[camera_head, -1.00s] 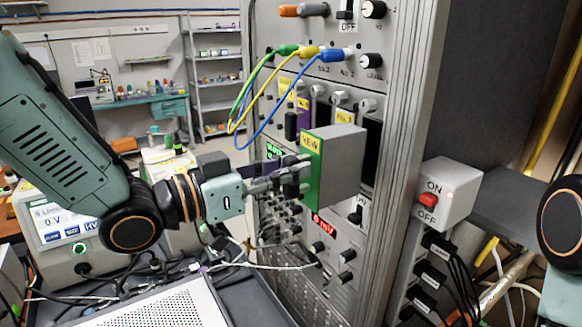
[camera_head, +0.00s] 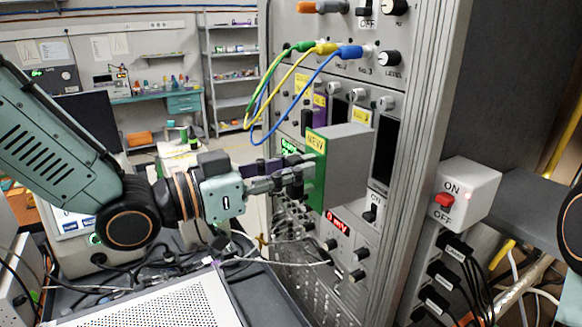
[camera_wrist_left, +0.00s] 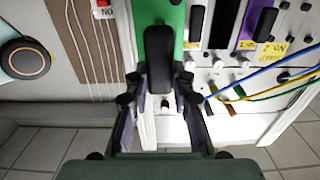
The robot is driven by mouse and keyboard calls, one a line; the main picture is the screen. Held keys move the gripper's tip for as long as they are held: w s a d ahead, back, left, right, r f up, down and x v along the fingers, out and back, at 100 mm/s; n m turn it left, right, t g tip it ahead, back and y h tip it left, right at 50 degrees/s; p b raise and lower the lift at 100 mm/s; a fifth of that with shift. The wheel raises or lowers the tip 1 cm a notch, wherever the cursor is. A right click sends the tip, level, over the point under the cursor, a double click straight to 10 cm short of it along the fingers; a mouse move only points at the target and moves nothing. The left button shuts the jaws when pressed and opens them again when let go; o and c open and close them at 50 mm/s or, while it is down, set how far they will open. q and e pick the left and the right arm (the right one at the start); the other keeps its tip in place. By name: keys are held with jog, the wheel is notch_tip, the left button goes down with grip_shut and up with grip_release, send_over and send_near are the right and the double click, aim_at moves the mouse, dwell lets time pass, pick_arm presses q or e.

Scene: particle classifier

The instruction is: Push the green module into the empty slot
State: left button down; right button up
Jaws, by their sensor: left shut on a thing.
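The green module (camera_head: 347,165) has a green front panel with a yellow NEW label and a grey box body. My left gripper (camera_head: 298,178) is shut on the black handle at its front. The module is upright in front of the rack, its body covering part of the dark empty slot (camera_head: 384,150). The gap between module and slot cannot be judged. In the left wrist view the fingers (camera_wrist_left: 160,98) flank the black handle (camera_wrist_left: 158,55), with the green panel (camera_wrist_left: 172,15) behind it. My right gripper is out of view; only part of that arm shows at the right edge.
The rack (camera_head: 415,110) holds modules with yellow labels left of the slot. Green, yellow and blue cables (camera_head: 262,95) loop out above the held module. An ON/OFF switch box (camera_head: 466,190) is at right. A perforated metal case (camera_head: 160,305) and loose cables lie below the arm.

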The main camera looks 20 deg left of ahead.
pick_arm(q)
jog(key=shift+w+a+f, duration=0.15)
jog(key=w+a, duration=0.9)
jog(key=a, duration=0.1)
jog(key=shift+a, duration=0.1)
jog(key=shift+x, duration=2.85)
